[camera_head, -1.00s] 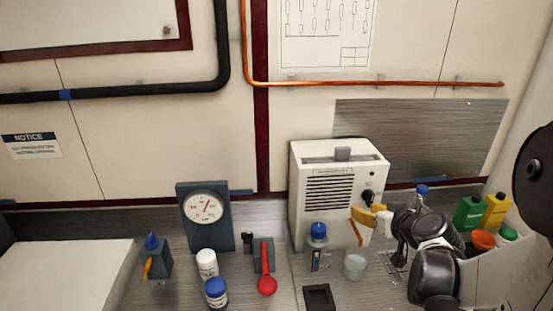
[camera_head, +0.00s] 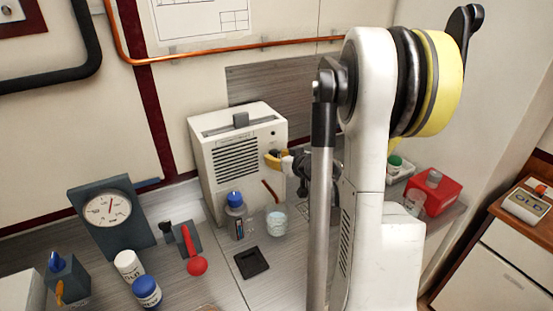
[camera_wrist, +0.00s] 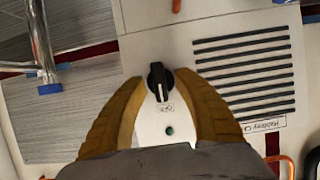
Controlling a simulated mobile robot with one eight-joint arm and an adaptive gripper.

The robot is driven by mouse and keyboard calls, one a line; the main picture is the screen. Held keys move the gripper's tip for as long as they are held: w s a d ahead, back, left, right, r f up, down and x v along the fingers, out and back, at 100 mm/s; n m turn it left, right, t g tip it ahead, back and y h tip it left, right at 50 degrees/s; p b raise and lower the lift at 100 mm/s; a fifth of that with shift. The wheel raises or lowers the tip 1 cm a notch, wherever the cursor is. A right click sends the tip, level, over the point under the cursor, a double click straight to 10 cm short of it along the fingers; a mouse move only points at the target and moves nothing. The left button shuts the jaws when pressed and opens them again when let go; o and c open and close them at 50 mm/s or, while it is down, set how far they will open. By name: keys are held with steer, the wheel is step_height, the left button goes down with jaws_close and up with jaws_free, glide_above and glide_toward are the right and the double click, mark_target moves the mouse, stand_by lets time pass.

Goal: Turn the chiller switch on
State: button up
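The chiller is a white box (camera_head: 245,190) with a slotted vent, standing on the bench against the wall. In the wrist view, its black rotary knob (camera_wrist: 159,80) has a white mark pointing down toward a small label too blurred to read. A dark green round lamp (camera_wrist: 169,130) lies below the knob there. My gripper (camera_wrist: 162,77) is open, its two yellow-brown fingers on either side of the knob, with gaps showing. In the head view, my gripper (camera_head: 274,159) is at the box's front face, and its fingers hide the knob.
A blue-capped bottle (camera_head: 235,203) and a clear cup (camera_head: 277,223) stand close in front of the box. A gauge (camera_head: 108,212), a red-handled item (camera_head: 190,245) and two jars are to the left. A red box (camera_head: 436,192) is at right.

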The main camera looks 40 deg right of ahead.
jaws_close()
steer(key=shift+m, duration=0.3)
stand_by(0.4)
steer(key=shift+d+f+m+t+y+b, duration=0.15)
steer(key=shift+m+t+y+b, duration=0.25)
steer(key=shift+m+y+b, duration=0.55)
steer(key=m+t+y+b, duration=0.1)
steer(key=m+y+b, duration=0.1)
steer(key=m+b, duration=0.1)
steer(key=shift+d+m, duration=0.1)
steer(key=shift+m, duration=0.35)
steer(key=m+t+b, duration=0.1)
steer(key=m+b, duration=0.1)
steer(key=m+y+b, duration=0.1)
steer(key=m+b, duration=0.1)
steer(key=shift+f+t+y, duration=0.15)
steer(key=shift+t+y, duration=0.1)
steer(key=shift+t, duration=0.15)
steer(key=shift+m+t+b, duration=0.6)
steer(key=shift+m+b, duration=0.5)
steer(key=shift+m, duration=0.4)
